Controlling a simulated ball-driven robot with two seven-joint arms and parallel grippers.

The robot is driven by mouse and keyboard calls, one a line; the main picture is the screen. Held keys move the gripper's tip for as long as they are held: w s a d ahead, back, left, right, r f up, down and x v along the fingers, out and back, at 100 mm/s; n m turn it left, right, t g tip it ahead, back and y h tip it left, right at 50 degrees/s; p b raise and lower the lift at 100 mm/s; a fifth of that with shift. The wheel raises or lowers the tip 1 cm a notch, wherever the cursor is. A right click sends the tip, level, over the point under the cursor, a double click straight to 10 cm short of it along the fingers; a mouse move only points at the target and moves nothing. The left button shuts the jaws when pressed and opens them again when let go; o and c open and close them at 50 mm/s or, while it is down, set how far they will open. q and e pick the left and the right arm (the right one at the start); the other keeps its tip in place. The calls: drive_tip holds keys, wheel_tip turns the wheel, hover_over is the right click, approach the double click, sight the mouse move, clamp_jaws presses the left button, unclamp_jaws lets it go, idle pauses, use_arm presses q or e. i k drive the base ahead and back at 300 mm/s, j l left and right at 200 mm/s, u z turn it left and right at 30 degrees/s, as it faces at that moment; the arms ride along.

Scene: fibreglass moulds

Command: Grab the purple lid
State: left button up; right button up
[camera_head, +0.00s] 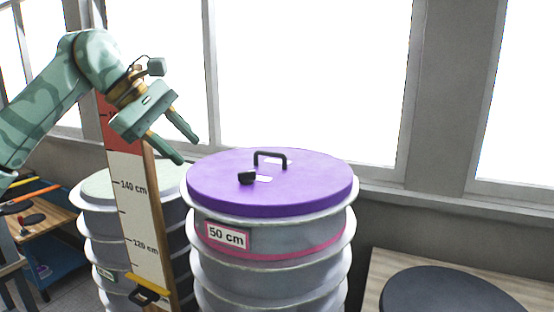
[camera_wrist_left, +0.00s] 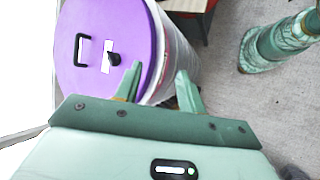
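The purple lid (camera_head: 310,185) is a round disc lying on top of a grey ribbed mould marked "50 cm" (camera_head: 226,235). A black handle (camera_head: 270,157) and a small black knob (camera_head: 247,177) stand on it. In the left wrist view the lid (camera_wrist_left: 128,25) is at the upper left, with its handle (camera_wrist_left: 82,50) and knob (camera_wrist_left: 114,58). My left gripper (camera_head: 189,150) is above and to the left of the lid in the head view, apart from it. Its fingers (camera_wrist_left: 158,80) are spread with nothing between them. My right gripper is not in view.
A tall measuring board (camera_head: 137,200) stands left of the mould, below my left arm. Another ribbed mould (camera_head: 98,222) with a pale top is behind it. A dark round top (camera_head: 450,292) is at the lower right. Windows (camera_head: 310,80) line the back.

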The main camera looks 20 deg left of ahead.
sight(290, 181)
drive_tip(key=i, duration=0.95)
